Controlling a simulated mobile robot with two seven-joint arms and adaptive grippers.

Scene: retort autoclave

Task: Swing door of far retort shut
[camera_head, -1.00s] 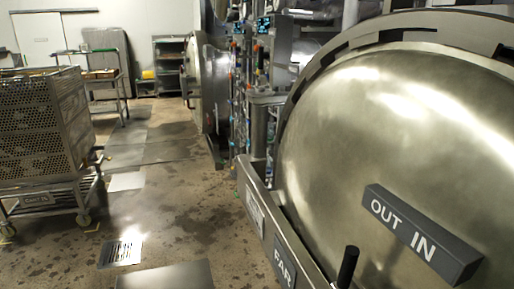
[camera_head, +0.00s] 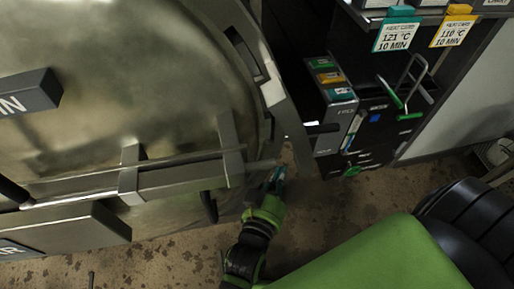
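The far retort's domed steel door (camera_head: 130,80) fills the left and upper left of the view. Across its lower part run a long metal bar (camera_head: 185,178) with brackets and a dark label block (camera_head: 30,92) reading "IN". The notched rim (camera_head: 262,75) curves around the door's right side; I cannot tell whether a gap lies between them. My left gripper (camera_head: 277,180), green and black, is at the bar's right end, close to the rim's lower edge. Its fingers are small and partly hidden, so contact and opening are unclear. My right gripper is out of view.
Stained floor (camera_head: 330,205) shows below. My own green arm link covers the lower right.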

